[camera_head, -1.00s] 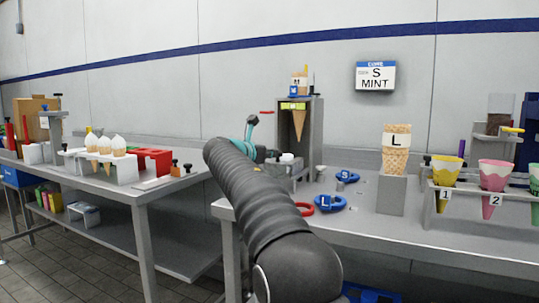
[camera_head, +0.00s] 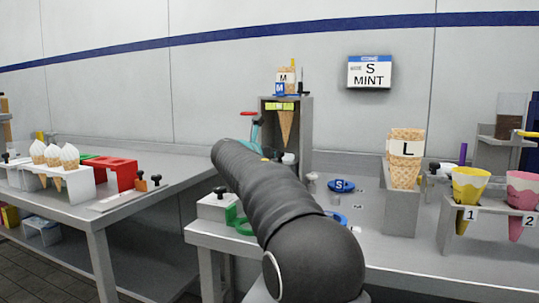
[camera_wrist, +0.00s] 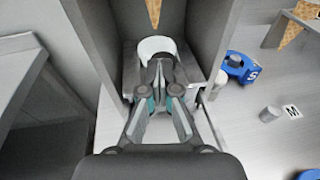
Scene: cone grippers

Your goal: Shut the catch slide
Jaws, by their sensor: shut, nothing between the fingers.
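The grey dispenser tower (camera_head: 305,140) stands at the back of the right bench with a cone (camera_head: 286,128) hanging point down in its open front. In the wrist view, a white rounded piece (camera_wrist: 157,46) sits low between the tower's side walls, on a light plate (camera_wrist: 129,84); this looks like the catch slide, but I cannot tell how far in it is. My gripper (camera_wrist: 158,72) is shut and empty, its tips at the tower's opening, close in front of the white piece. Whether they touch is unclear. In the head view my arm hides most of the gripper.
A blue S ring (camera_head: 341,186) lies right of the tower. A large cone marked L (camera_head: 406,150) stands on a grey block farther right. A holder (camera_head: 448,215) bears yellow and pink cones. The left bench (camera_head: 125,195) stands beside a gap.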

